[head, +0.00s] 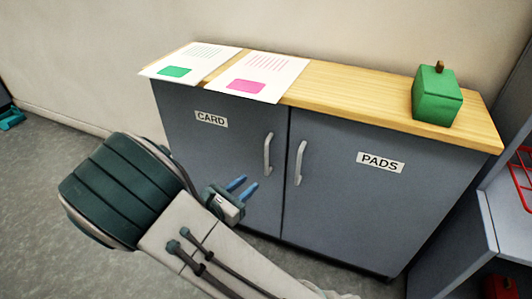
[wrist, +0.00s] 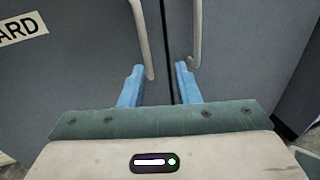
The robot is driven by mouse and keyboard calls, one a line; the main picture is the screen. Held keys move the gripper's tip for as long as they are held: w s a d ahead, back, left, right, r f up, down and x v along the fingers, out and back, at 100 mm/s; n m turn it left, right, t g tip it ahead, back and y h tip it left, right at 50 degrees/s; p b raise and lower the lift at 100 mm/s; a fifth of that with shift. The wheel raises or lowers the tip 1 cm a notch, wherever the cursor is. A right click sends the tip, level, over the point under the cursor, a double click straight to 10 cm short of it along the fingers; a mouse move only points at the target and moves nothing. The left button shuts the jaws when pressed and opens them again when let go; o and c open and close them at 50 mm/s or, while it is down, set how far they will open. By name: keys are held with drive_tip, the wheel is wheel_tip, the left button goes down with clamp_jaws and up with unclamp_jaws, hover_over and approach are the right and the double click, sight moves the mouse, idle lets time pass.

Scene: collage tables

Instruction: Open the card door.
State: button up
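The card door (head: 225,160) is the left grey door of a low cabinet and is shut. Its label (head: 211,119) reads CARD and shows in part in the wrist view (wrist: 20,28). Its handle (head: 268,154) is a pale vertical bar near the door's right edge. My gripper (head: 245,188) is in front of this door, low and left of the handle in the head view. In the wrist view its blue fingers (wrist: 158,85) are apart with nothing between them. The card handle (wrist: 143,40) comes down near the left fingertip; whether they touch I cannot tell.
The pads door (head: 365,195), with its own handle (head: 299,163), is shut on the right. On the wooden top (head: 345,95) lie two printed sheets (head: 257,76) and a green box (head: 437,97). A shelf unit (head: 507,225) stands at the right.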

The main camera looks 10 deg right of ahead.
drive_tip(key=a+n+t, duration=0.1)
drive_tip(key=b, duration=0.5)
hover_over(266, 173)
drive_tip(key=shift+w+d+r+y, duration=0.1)
drive_tip(key=shift+w+y, duration=0.2)
drive_tip(key=shift+w, duration=0.05)
clamp_jaws()
